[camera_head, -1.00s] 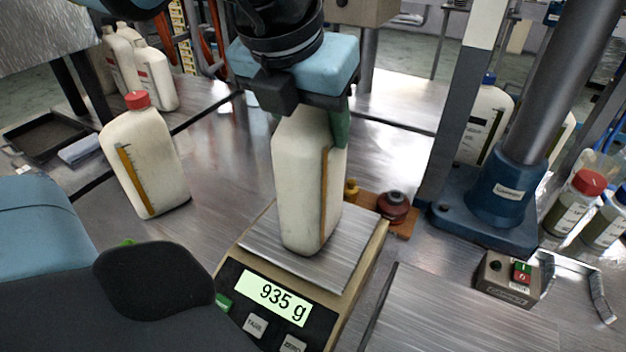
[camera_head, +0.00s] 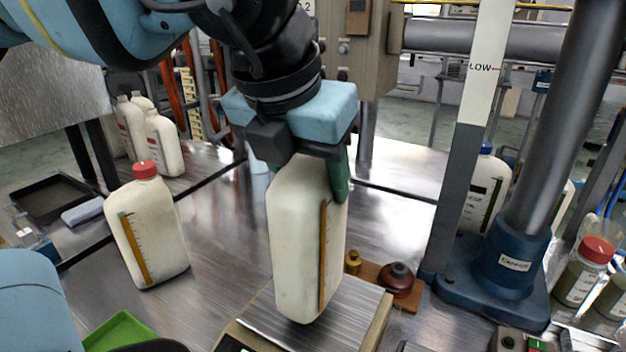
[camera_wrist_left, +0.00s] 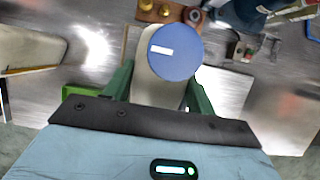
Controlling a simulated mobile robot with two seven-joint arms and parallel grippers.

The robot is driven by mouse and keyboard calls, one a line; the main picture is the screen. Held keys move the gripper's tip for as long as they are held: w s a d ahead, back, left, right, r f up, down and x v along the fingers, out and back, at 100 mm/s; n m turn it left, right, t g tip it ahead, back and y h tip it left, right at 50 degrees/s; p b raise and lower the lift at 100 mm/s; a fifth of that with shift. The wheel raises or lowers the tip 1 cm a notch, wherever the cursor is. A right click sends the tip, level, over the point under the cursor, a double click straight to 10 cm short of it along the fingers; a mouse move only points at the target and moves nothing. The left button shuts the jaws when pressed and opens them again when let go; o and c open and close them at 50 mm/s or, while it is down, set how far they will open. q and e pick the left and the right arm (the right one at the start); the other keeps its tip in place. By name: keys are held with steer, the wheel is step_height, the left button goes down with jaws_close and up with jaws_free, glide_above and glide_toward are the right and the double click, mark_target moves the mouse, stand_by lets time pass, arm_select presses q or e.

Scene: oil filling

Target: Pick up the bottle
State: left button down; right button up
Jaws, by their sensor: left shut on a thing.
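The bottle (camera_head: 296,245) is white, with a yellow graduated strip down its side, and stands upright over the weighing scale's metal plate (camera_head: 352,312). I cannot tell whether its base touches the plate. My left gripper (camera_head: 306,172) comes down from above and is shut on the bottle's top, with a green finger against the right side. In the left wrist view the bottle's blue cap (camera_wrist_left: 175,52) sits between the two green fingers. In the head view the gripper hides the cap. My right gripper is not in view.
A white bottle with a red cap (camera_head: 148,225) stands to the left. Several more bottles (camera_head: 164,145) stand behind it. A black tray (camera_head: 52,199) lies far left. A wooden block with a dark red knob (camera_head: 397,280) and a blue-based column (camera_head: 495,270) are on the right.

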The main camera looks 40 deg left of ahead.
arm_select(q)
steer(key=shift+s+r, duration=0.1)
steer(key=shift+s, duration=0.3)
steer(key=s+r, duration=0.1)
steer(key=s, duration=1.3)
steer(key=shift+s+r+b, duration=0.15)
steer(key=shift+s+b, duration=0.1)
steer(key=shift+b, duration=0.05)
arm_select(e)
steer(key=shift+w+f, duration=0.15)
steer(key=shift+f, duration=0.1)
arm_select(q)
steer(key=shift+d, duration=0.15)
